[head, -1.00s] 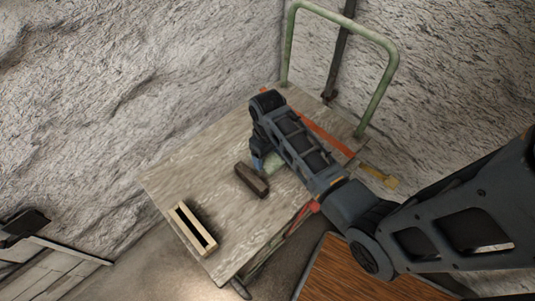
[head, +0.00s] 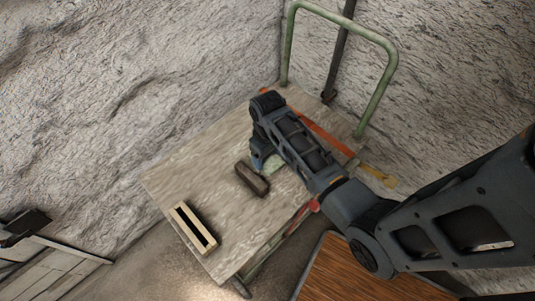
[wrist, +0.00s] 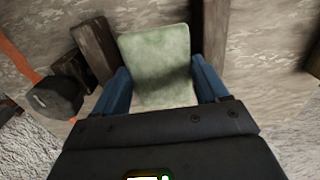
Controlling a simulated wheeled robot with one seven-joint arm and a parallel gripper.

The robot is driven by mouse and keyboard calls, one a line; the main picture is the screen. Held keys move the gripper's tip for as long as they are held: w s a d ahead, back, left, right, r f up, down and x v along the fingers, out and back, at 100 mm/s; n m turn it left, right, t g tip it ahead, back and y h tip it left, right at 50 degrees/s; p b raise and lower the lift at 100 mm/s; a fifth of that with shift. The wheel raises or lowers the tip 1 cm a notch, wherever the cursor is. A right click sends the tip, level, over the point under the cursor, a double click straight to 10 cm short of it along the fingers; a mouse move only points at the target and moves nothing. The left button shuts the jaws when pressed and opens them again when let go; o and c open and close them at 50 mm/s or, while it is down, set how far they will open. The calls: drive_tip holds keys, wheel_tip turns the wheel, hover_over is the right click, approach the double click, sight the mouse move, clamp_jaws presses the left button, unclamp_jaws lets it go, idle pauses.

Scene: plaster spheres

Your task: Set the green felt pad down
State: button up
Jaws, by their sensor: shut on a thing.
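The green felt pad (wrist: 155,58) is a pale green, roughly square piece between the two blue fingers of my gripper (wrist: 160,78) in the wrist view. My gripper is shut on it. In the head view a small part of the pad (head: 273,163) shows below my arm, beside a blue finger, over the tabletop (head: 190,170). The arm hides the rest. I cannot tell whether the pad touches the tabletop.
A dark brown block (head: 252,180) lies close to the gripper. A pale wooden frame with a dark slot (head: 180,216) lies nearer the table's front left corner. An orange strip (head: 325,137) runs behind my arm. A green rail (head: 378,100) stands at the back. The left tabletop is clear.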

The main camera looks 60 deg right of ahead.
drive_tip(key=shift+f+b, duration=1.9)
drive_tip(key=shift+f, duration=1.45)
idle(0.3)
drive_tip(key=o, duration=1)
drive_tip(key=shift+o, duration=0.2)
drive_tip(key=shift+a, duration=0.15)
drive_tip(key=shift+w, duration=0.1)
drive_tip(key=shift+r+p, duration=2.1)
drive_tip(key=shift+p, duration=0.2)
drive_tip(key=shift+f, duration=0.1)
